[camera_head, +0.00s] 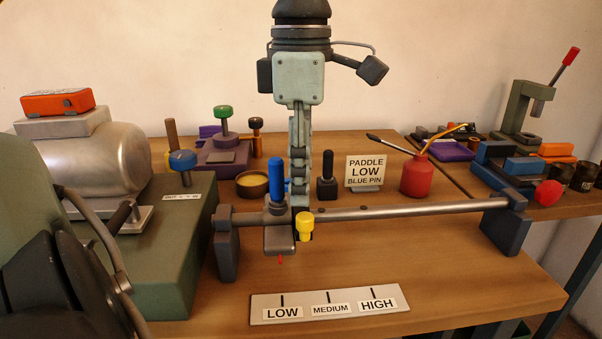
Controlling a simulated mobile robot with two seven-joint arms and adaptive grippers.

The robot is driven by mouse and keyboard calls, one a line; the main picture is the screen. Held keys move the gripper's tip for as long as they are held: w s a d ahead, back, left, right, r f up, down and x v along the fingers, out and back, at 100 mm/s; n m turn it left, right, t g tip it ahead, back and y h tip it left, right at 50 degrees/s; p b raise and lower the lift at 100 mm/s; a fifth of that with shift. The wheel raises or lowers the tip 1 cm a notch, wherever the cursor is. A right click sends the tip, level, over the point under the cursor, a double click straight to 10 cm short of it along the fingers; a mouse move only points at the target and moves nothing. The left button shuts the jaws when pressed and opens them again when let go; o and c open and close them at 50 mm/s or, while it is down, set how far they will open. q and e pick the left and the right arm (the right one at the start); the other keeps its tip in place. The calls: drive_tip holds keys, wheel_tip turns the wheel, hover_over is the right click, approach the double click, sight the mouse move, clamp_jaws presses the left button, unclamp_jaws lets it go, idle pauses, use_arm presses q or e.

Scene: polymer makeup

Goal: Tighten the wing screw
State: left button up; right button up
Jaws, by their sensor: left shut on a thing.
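My left gripper (302,218) comes down from the top centre, seen edge-on, with its fingertips at a yellow knob (306,227) that looks like the wing screw. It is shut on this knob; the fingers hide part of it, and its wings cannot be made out. The knob is at the right side of a grey slider (278,240) on a long steel bar (410,209). A blue-handled pin (276,182) stands upright on the slider, left of the fingers. The slider's red pointer (280,260) is above the LOW mark of the scale plate (330,304). My right gripper is not in view.
A sign (365,172) reads "PADDLE LOW BLUE PIN". A red oil can (417,175) stands behind the bar, a black-knobbed block (326,186) near the fingers. A green machine base (170,265) fills the left. The table right of the scale plate is clear.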

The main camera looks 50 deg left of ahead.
use_arm(q)
drive_tip(key=m, duration=0.5)
drive_tip(key=shift+m, duration=0.3)
idle(0.4)
drive_tip(key=o, duration=1.2)
drive_tip(key=shift+c, duration=0.2)
wheel_tip(320, 180, up, 12)
